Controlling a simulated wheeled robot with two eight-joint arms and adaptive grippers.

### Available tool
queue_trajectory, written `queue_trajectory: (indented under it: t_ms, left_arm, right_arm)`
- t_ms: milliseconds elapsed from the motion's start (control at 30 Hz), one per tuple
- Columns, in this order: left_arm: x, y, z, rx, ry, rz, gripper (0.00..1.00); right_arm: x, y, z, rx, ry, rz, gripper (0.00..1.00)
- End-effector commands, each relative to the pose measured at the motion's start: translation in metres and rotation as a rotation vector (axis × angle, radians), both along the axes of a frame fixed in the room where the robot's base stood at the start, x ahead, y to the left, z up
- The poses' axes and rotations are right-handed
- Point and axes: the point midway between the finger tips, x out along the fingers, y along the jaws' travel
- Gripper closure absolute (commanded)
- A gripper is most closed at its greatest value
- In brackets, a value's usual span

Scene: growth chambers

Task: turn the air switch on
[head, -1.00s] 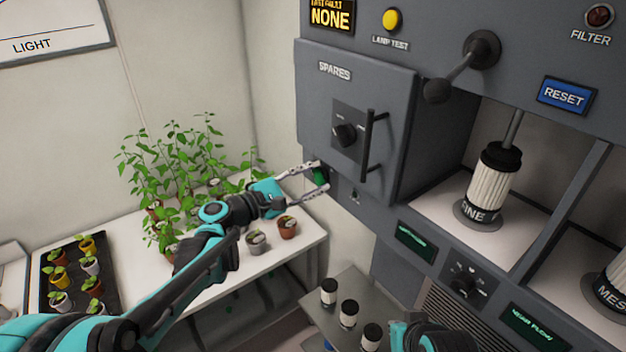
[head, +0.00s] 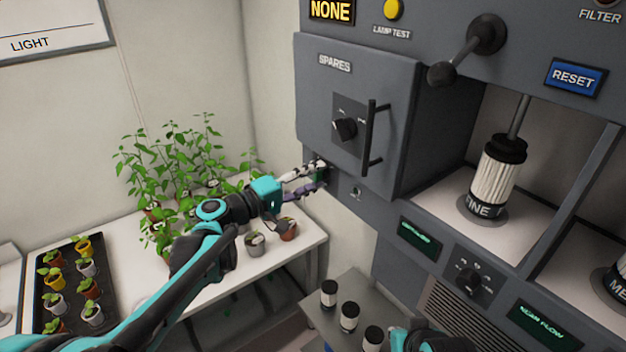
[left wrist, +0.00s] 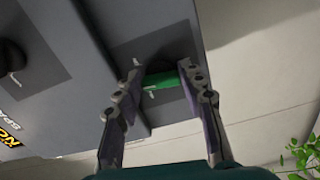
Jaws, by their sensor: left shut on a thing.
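The green air switch (left wrist: 162,80) shows in the left wrist view between the fingertips of my left gripper (left wrist: 165,88). It sits on a dark plate (left wrist: 150,50) on the side of the grey cabinet. In the head view my left gripper (head: 318,177) reaches the cabinet's left edge below the spares door, and its fingers largely hide the switch. The gripper is shut on the switch. My right gripper (head: 425,340) shows only in part at the bottom edge of the head view, and its fingers cannot be made out.
The spares door (head: 350,110) with its black handle (head: 371,140) is just above my left gripper. Potted plants stand on the white table (head: 300,232) below my left arm. A small shelf (head: 350,290) holds black-and-white canisters. Another filter (head: 495,175) stands in an open bay.

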Motion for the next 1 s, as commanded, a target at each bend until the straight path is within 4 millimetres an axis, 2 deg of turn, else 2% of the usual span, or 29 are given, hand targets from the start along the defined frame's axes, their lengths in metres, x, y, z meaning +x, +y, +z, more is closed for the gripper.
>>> queue_trajectory:
  t_ms: [500,1000]
  left_arm:
    - [0.0,0.0,-0.004,0.269,-0.366,-0.002,0.89]
    - [0.0,0.0,-0.005,0.389,-0.529,-0.003,0.89]
  right_arm:
    - [0.0,0.0,-0.01,0.0,0.0,0.0,1.0]
    - [0.0,0.0,-0.013,0.0,0.0,0.0,1.0]
